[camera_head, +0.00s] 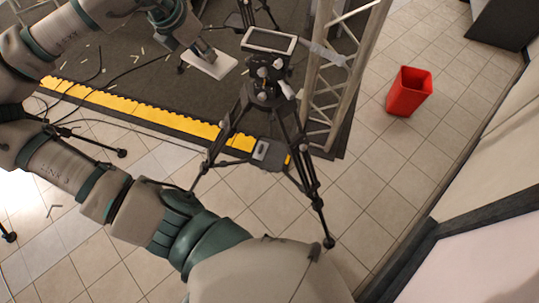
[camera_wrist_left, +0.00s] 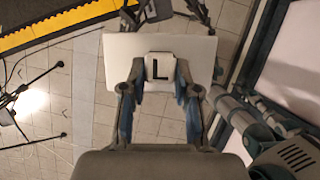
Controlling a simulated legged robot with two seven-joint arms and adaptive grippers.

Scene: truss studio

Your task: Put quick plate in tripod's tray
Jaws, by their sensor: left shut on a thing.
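The quick plate (camera_head: 214,66) is a pale flat rectangle held by my left gripper (camera_head: 200,50) at the top of the head view. In the left wrist view the plate (camera_wrist_left: 202,52) lies beyond the fingers, with a block marked "L" (camera_wrist_left: 160,67) between the fingertips of my left gripper (camera_wrist_left: 160,78). The tripod (camera_head: 262,95) stands upright to the right of the plate. Its tray (camera_head: 269,41) is a rectangle with a light rim at the head, and looks empty. Plate and tray appear apart. My right gripper is in neither view.
A metal truss (camera_head: 337,70) rises close to the right of the tripod. A red bin (camera_head: 408,92) stands farther right on the tiles. A yellow edge strip (camera_head: 150,113) borders the dark floor, where cables lie. Tripod legs spread over the tiles.

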